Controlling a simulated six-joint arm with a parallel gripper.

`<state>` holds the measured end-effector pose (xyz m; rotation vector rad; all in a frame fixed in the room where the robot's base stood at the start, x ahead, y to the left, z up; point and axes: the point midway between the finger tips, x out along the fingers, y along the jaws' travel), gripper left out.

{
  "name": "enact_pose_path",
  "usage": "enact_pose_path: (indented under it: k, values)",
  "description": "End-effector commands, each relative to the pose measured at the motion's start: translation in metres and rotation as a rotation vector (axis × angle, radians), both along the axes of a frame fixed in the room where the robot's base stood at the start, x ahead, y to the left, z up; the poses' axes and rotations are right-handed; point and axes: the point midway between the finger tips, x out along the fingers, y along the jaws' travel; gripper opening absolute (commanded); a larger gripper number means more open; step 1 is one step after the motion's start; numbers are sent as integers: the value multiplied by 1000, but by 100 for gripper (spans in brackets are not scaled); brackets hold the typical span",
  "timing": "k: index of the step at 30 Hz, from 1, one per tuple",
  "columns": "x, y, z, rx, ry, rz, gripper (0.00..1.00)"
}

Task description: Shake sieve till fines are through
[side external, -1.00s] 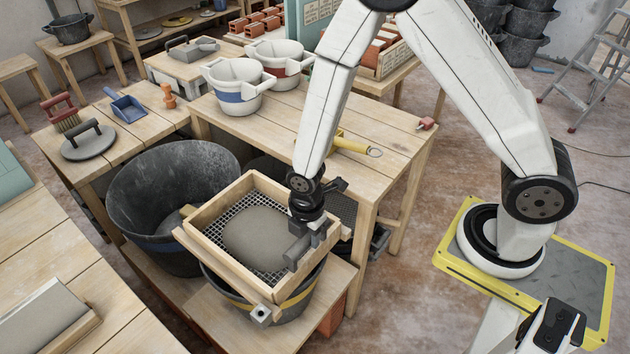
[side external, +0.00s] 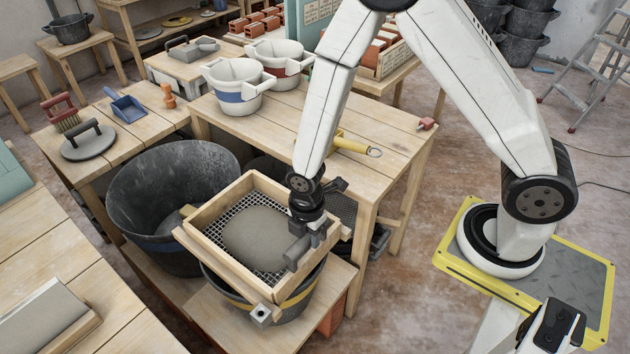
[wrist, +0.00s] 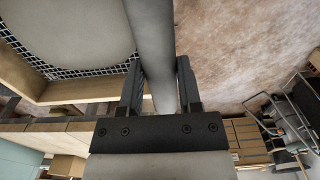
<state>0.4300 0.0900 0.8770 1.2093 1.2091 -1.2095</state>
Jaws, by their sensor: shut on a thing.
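The sieve (side external: 217,259) is a square wooden frame with a wire mesh, sitting over a dark bucket (side external: 291,307) with a yellow band. A round patch of grey fines (side external: 262,239) covers the middle of the mesh, with bare mesh around it. My gripper (side external: 306,235) is at the sieve's right side, shut on its grey bar handle. In the wrist view the handle (wrist: 152,45) runs between the two dark fingers (wrist: 158,88), and part of the grey patch (wrist: 70,30) shows at upper left. The bucket's inside is hidden under the sieve.
A large black tub (side external: 165,190) stands close on the sieve's left. A wooden table (side external: 395,140) behind holds a white bucket with a blue band (side external: 238,92), one with a red band (side external: 281,65) and a yellow-handled tool (side external: 352,145). Open floor lies to the right.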

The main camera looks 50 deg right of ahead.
Motion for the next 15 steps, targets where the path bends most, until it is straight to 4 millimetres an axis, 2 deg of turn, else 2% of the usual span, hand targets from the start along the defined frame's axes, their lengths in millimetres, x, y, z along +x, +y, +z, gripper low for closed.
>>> enact_pose_path:
  k: [10,15]
  values:
    - [2,0,0,0,-1,0,0]
    - [17,0,0,0,-2,-1,0]
